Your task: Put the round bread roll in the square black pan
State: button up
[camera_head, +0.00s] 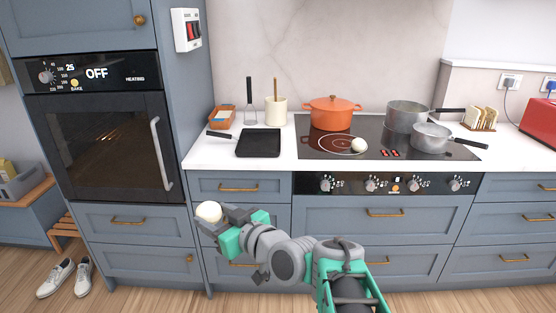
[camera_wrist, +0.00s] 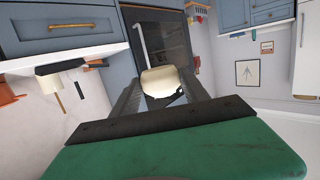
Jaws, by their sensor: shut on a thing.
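My gripper (camera_head: 222,221) is shut on a round, cream-white thing that looks like the bread roll (camera_head: 209,211), held in front of the lower cabinets, below counter height. In the wrist view the roll (camera_wrist: 160,82) sits between the two fingers (camera_wrist: 162,95). The square black pan (camera_head: 258,143) lies on the white counter left of the hob, its handle pointing left. It is empty, above and to the right of my gripper in the head view. A second pale round thing (camera_head: 358,145) lies on the hob; I cannot tell what it is.
An orange pot (camera_head: 332,113) and two grey pans (camera_head: 407,116) stand on the hob (camera_head: 318,146). Behind the black pan are a utensil crock (camera_head: 276,111), a spatula (camera_head: 249,101) and a small orange-brown tray (camera_head: 222,118). The tall oven unit (camera_head: 100,140) stands at left.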

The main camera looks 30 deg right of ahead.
aim_at(259, 146)
jog(key=u, duration=1)
jog(key=i, duration=0.85)
jog(key=z, duration=0.8)
jog(key=i, duration=1)
jog(key=z, duration=0.2)
